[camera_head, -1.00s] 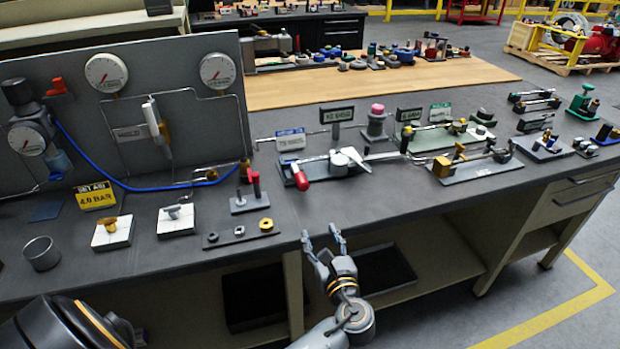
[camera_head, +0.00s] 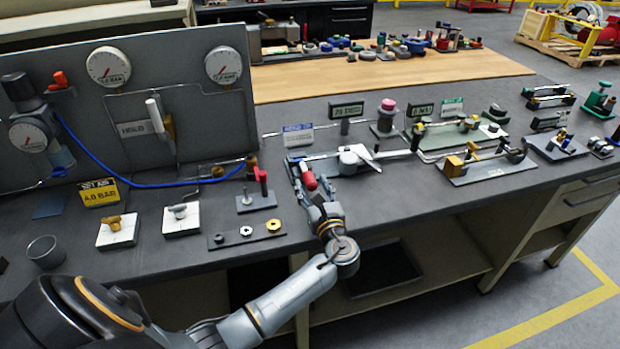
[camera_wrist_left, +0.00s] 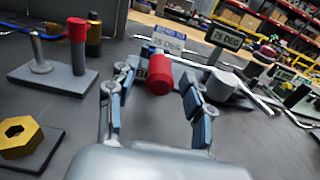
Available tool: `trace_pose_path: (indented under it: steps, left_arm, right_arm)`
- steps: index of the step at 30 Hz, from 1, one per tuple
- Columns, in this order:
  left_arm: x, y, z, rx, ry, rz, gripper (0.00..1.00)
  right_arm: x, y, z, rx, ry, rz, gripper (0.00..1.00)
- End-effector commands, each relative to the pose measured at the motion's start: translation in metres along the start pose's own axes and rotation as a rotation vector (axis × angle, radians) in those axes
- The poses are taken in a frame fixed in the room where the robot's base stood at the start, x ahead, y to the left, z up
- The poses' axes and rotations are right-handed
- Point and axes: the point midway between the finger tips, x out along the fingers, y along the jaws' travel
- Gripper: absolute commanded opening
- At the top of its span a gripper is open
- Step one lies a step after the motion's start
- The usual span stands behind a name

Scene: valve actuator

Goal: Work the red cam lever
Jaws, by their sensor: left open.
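The red cam lever (camera_head: 309,180) shows as a red cylindrical grip at the front left of a dark base plate carrying a grey hub (camera_head: 349,160). My left gripper (camera_head: 312,182) is open at the bench's front edge, with its fingers reaching around the grip. In the left wrist view the red grip (camera_wrist_left: 159,76) lies between the two open fingers (camera_wrist_left: 158,88), near their tips. I see a gap between the grip and the right finger; contact on the left side is unclear. My right gripper is not in view.
A small stand with a red-topped post (camera_head: 261,182) stands left of the gripper. A plate with nuts (camera_head: 246,232) lies at the front left. A display (camera_wrist_left: 227,38) behind the lever reads 75 DEG. Other fixtures (camera_head: 490,165) stand to the right.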

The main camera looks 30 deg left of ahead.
Motion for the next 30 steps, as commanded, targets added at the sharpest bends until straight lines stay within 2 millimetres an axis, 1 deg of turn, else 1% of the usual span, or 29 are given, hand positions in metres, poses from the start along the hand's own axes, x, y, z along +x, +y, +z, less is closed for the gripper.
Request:
trace_pose_path:
  steps: [1,3,6,9,16,17,18,20,21,24,30]
  left_arm:
    - [0.007,-0.001,0.001,0.002,-0.002,0.0,0.51]
    - [0.015,-0.001,0.001,0.002,-0.002,-0.001,0.51]
    - [0.022,0.0,0.0,0.001,-0.001,0.0,0.51]
    - [0.025,-0.001,0.0,0.0,-0.001,-0.001,0.51]
    - [0.025,-0.001,0.0,0.0,0.0,-0.002,0.51]
    - [0.025,-0.001,0.0,0.0,0.0,-0.002,0.47]
    - [0.025,-0.001,0.0,0.0,0.0,-0.002,0.39]
    - [0.025,-0.001,0.0,0.0,0.0,-0.002,0.27]
    - [0.025,-0.001,0.0,0.0,0.0,-0.002,0.18]
    - [0.025,-0.001,0.0,0.0,0.0,-0.002,0.0]
    - [0.025,-0.001,0.0,0.0,0.0,0.0,0.0]
  right_arm:
    - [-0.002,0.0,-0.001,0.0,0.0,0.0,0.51]
    - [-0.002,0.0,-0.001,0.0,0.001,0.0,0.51]
    - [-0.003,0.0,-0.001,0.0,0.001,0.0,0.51]
    - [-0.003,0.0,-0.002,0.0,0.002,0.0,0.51]
    - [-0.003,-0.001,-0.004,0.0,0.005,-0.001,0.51]
    - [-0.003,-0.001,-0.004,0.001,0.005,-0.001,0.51]
    - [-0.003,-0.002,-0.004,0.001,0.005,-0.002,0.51]
    - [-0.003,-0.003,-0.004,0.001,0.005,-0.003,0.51]
    - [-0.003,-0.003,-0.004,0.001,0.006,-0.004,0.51]
    - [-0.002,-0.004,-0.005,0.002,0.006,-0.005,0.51]
    - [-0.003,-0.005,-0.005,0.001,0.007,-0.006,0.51]
